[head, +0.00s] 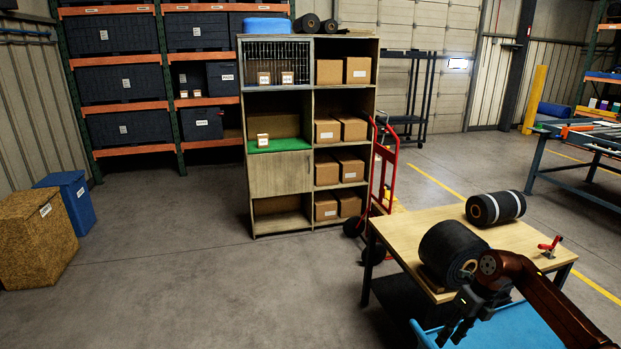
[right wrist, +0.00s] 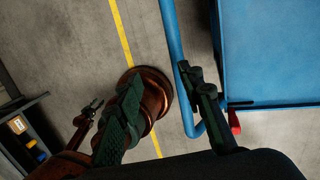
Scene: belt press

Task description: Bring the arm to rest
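My right arm comes in from the lower right in the head view. My right gripper (head: 457,328) hangs at the near edge of a wooden-topped table (head: 415,230), over a blue cart (head: 520,330). In the right wrist view the two fingers of my right gripper (right wrist: 160,76) are spread apart, with nothing held between them. A blue tube (right wrist: 172,40) and the floor show beyond the fingers. My left gripper is not in the head view. A small dark end on a copper arm at the lower left of the right wrist view may be it, too small to read.
A large black roll (head: 450,250) sits on the table close behind my right arm. A second roll (head: 495,208) with white bands and a red clamp (head: 550,246) are farther back. A red hand truck (head: 384,170) stands beside the shelf unit (head: 280,175). Floor at centre left is clear.

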